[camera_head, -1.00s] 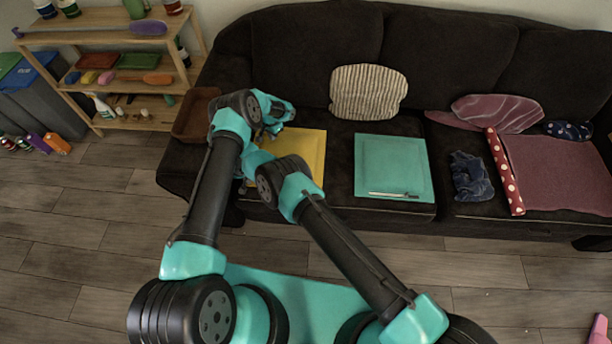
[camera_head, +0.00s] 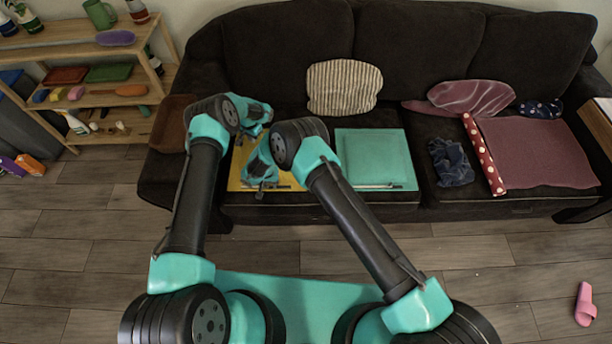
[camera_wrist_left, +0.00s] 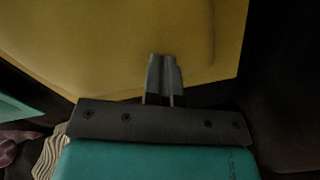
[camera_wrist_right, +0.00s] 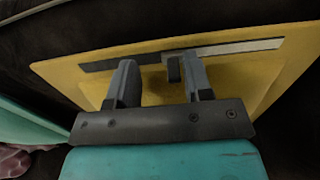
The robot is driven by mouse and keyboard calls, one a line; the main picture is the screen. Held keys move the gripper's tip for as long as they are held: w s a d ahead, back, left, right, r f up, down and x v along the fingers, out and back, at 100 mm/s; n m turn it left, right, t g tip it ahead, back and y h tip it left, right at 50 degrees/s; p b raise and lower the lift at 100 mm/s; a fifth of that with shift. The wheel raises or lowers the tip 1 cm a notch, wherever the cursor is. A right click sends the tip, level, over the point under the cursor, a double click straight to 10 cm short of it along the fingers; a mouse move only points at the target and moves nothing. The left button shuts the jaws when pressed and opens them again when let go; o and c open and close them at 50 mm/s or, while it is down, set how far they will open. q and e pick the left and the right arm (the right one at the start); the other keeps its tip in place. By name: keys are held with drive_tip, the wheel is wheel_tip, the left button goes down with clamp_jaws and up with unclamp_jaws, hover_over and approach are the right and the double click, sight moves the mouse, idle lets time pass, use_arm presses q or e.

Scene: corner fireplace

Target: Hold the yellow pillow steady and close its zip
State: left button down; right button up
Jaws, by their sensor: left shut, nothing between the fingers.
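The yellow pillow (camera_head: 238,172) lies flat on the left seat of the sofa, partly hidden by my arms. Its zip (camera_wrist_right: 235,47) runs along one edge in the right wrist view, dark on one side of the slider and paler on the other. The small zip slider (camera_wrist_right: 173,69) stands between the fingers of my right gripper (camera_wrist_right: 158,82), nearer the right finger. That gripper is open at the pillow's front edge in the head view (camera_head: 260,190). My left gripper (camera_wrist_left: 164,78) is shut and empty over the pillow's far side; contact with the cloth is unclear.
A teal pillow (camera_head: 375,155) with a strip along its front edge lies just right of the yellow one. A striped cushion (camera_head: 343,85) leans on the backrest. Blue cloth (camera_head: 452,162) lies further right.

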drive_tip(key=d, duration=0.4)
drive_tip(key=shift+w+d, duration=0.15)
drive_tip(key=shift+d, duration=0.05)
wheel_tip(320, 180, up, 12)
drive_tip(key=s+d+g+y, duration=0.1)
drive_tip(key=s+d, duration=0.1)
drive_tip(key=d, duration=0.9)
drive_tip(key=shift+s+d+y, duration=0.25)
drive_tip(key=shift+s+y, duration=0.1)
drive_tip(key=shift+y, duration=0.05)
drive_tip(key=shift+a, duration=0.1)
drive_tip(key=t+h, duration=0.1)
drive_tip(key=h, duration=0.1)
hover_over(280, 187)
drive_tip(key=a, duration=0.1)
drive_tip(key=shift+a, duration=0.1)
drive_tip(key=shift+s, duration=0.1)
wheel_tip(280, 187, down, 12)
drive_tip(key=shift+c, duration=0.3)
